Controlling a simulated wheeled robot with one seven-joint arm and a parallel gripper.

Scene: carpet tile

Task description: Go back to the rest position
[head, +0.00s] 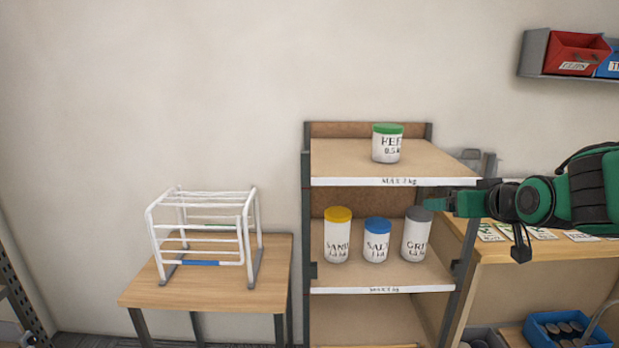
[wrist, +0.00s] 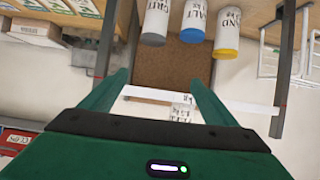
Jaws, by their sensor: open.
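My gripper (head: 440,202) is green, open and empty. In the head view it reaches in from the right, in front of the shelf unit's right side, close to the grey-lidded jar (head: 416,236). In the wrist view, which is upside down, its two fingers (wrist: 160,92) are spread apart with nothing between them. The grey-lidded jar also shows in the wrist view (wrist: 155,20), beyond the fingers. Whether a finger touches that jar cannot be told from the head view; the wrist view shows them apart.
A yellow-lidded jar (head: 338,238) and a blue-lidded jar (head: 377,242) share the middle shelf (head: 360,282). A green-lidded jar (head: 387,145) stands on the top shelf (head: 335,165). A white rack (head: 200,225) stands on a small table (head: 190,295) at left. A workbench (head: 530,248) is at right.

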